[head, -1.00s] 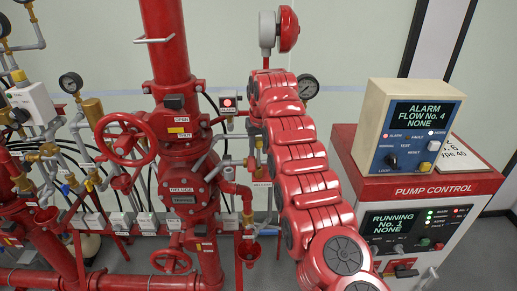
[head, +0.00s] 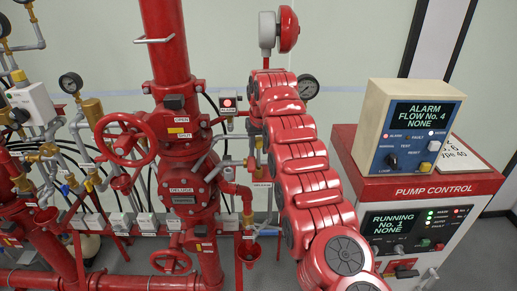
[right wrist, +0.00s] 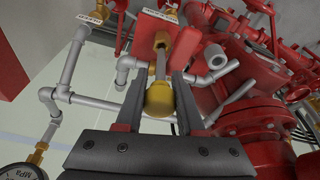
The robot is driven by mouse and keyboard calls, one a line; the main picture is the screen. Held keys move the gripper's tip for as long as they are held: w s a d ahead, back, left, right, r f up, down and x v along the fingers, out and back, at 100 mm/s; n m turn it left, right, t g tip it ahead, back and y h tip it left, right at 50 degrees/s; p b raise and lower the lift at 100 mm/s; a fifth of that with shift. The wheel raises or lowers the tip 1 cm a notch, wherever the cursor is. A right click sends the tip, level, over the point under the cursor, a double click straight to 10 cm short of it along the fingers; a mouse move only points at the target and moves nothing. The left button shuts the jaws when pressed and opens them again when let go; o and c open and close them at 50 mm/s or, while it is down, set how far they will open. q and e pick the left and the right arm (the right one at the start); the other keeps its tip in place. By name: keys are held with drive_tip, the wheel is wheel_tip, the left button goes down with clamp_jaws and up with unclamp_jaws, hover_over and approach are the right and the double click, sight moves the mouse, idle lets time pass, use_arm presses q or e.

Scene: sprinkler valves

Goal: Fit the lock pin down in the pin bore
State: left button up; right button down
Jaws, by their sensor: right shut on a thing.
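The lock pin (right wrist: 160,98) has a round yellow knob and a thin grey shaft. It shows in the right wrist view, between the fingers of my right gripper (right wrist: 161,88), which is shut on the knob. The shaft points away from the gripper to a brass collar (right wrist: 162,40) on a red bracket, apparently the pin bore. The shaft's far end overlaps the collar, and I cannot tell how deep it sits. In the head view my red right arm reaches up beside the red valve (head: 185,190) and hides the pin and the gripper's fingers. My left gripper is not in view.
Grey pipes (right wrist: 92,99) run left of the bracket in the right wrist view. In the head view a red handwheel (head: 125,140) and gauges stand left, and the pump control cabinet (head: 420,188) stands right of my arm. Open floor lies at the lower right.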

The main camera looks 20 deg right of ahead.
drive_tip(key=shift+f+b, duration=0.6)
drive_tip(key=shift+f, duration=0.05)
drive_tip(key=c, duration=0.8)
unclamp_jaws()
drive_tip(key=o, duration=0.4)
drive_tip(key=shift+s, duration=0.1)
drive_tip(key=shift+c, duration=0.2)
